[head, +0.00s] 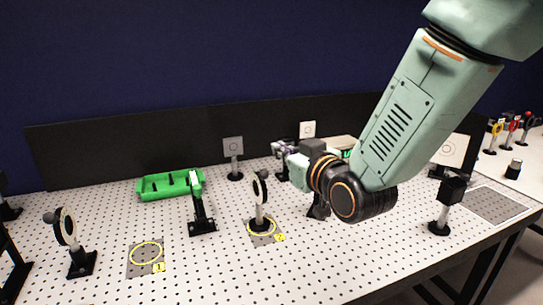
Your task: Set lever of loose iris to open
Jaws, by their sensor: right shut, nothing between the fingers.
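Two dark round mounts on posts look like irises. One round mount (260,190) stands upright on the middle of the board, its base inside a yellow ring. The other round mount (67,228) stands at the front left on a black base, outside any ring. I cannot tell which is the loose iris, and no lever is clear on either. My right arm comes in from the upper right. My left gripper is out of view.
A green tray (168,188) lies at the back left, near a black angled stand (201,215). An empty yellow ring (146,253) is at the front. White target cards (233,146) stand along the back. A black post-mounted block (450,192) is at right. The front middle is clear.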

